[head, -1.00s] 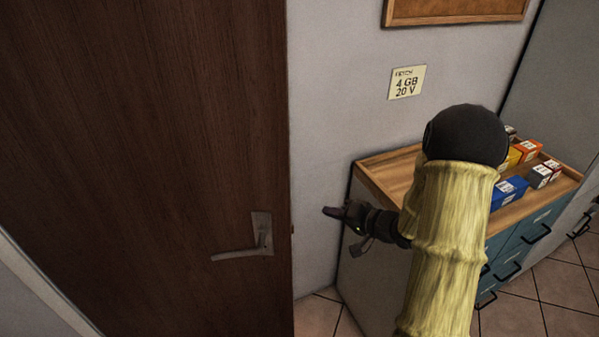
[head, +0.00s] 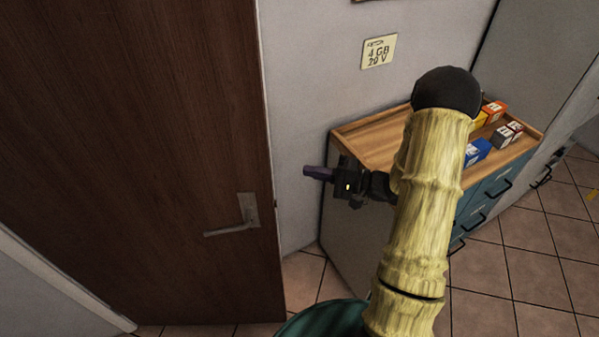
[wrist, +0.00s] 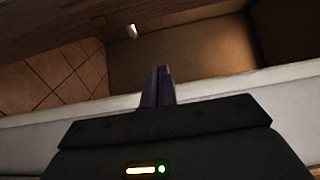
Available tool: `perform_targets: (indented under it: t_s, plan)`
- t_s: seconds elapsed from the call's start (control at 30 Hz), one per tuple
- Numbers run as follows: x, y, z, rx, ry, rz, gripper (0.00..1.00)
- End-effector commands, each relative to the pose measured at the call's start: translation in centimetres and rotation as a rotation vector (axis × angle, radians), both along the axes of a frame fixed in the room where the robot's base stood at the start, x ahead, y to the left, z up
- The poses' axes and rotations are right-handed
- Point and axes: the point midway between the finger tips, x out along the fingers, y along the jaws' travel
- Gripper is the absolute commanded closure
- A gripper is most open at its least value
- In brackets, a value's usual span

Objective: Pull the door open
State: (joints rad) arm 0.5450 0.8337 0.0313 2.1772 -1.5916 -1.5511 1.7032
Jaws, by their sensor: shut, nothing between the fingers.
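The dark brown wooden door (head: 130,150) fills the left of the head view. Its metal lever handle (head: 235,222) sits near the door's right edge, with the lever pointing left. I cannot tell for sure whether the door is ajar. My gripper (head: 308,172) is to the right of the door edge, higher in the picture than the handle, in front of the grey wall. Its purple fingers point left, are shut and hold nothing. In the wrist view the shut fingers (wrist: 157,86) point toward a brown wooden strip with a small bright metal piece (wrist: 132,31) on it.
A teal drawer cabinet (head: 490,195) with a wooden tray top (head: 375,140) stands right of the gripper, close behind my arm. Small coloured boxes (head: 477,152) lie on it. A sign (head: 379,52) hangs on the wall. Tiled floor (head: 520,265) is open at the lower right.

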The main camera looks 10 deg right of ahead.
Motion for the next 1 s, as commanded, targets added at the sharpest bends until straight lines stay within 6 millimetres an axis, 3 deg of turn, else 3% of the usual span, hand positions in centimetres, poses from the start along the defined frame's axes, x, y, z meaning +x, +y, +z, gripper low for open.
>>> perform_targets:
  t_s: [0.57,0.8,1.0]
  plan:
    - [4.4,8.5,0.2,0.0,0.001,0.003,1.0]
    - [1.0,8.6,0.2,0.0,0.002,-0.001,1.0]
    - [0.4,8.7,0.0,-0.001,-0.002,-0.001,1.0]
